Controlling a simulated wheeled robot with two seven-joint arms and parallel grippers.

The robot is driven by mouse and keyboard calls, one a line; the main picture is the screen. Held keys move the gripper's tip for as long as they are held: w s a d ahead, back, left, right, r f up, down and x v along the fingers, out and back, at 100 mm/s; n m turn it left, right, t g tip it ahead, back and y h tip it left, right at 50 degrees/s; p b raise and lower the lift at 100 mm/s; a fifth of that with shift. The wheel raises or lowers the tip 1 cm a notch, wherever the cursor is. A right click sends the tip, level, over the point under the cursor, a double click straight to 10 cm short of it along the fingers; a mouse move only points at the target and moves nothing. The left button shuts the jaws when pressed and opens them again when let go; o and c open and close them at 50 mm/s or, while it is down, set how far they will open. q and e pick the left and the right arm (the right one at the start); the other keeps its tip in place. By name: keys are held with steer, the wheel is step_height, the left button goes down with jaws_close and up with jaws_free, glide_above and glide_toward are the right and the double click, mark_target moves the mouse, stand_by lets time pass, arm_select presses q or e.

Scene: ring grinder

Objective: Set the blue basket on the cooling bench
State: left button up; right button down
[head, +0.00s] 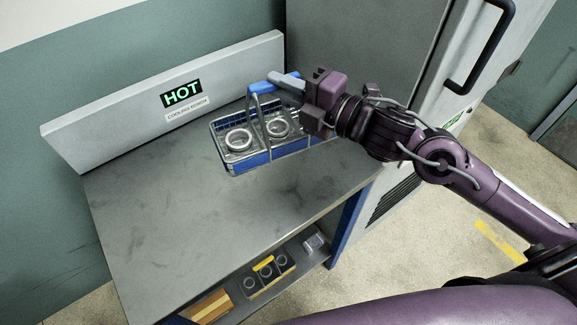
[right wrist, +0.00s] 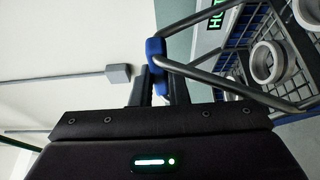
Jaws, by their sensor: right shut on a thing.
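The blue basket (head: 248,160) is a wire basket with blue side bands and a tall handle, and it holds ring-shaped parts. It is at the back of the cooling bench (head: 190,215), over or on the grey top; I cannot tell for sure whether its base touches. My right gripper (head: 278,82) is shut on the basket's blue handle grip (head: 259,87). The right wrist view shows the blue grip (right wrist: 156,53) between the fingers, with the basket's wire side (right wrist: 235,65) at the right. My left gripper is not in view.
A grey back panel with a HOT sign (head: 182,94) stands behind the bench. A tall cabinet with a black handle (head: 480,45) is at the right. The lower shelf holds a yellow-marked tray (head: 265,275) of rings. The bench top's front and left are clear.

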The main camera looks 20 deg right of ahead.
mark_target(295, 127)
steer(key=w+r+n+g+y+b, duration=0.2)
steer(key=r, duration=0.1)
steer(key=shift+w+d+r, duration=0.15)
steer(key=d+r+b, duration=0.2)
steer(key=r, duration=0.1)
steer(key=shift+w+d, duration=0.25)
steer(key=shift+w, duration=0.15)
steer(key=f, duration=1.9)
steer(key=shift+d+f+p, duration=0.15)
steer(key=shift+d+p, duration=0.05)
steer(key=shift+p, duration=0.15)
steer(key=shift+f, duration=0.2)
steer(key=c, duration=1.5)
jaws_free()
steer(key=shift+o, duration=0.5)
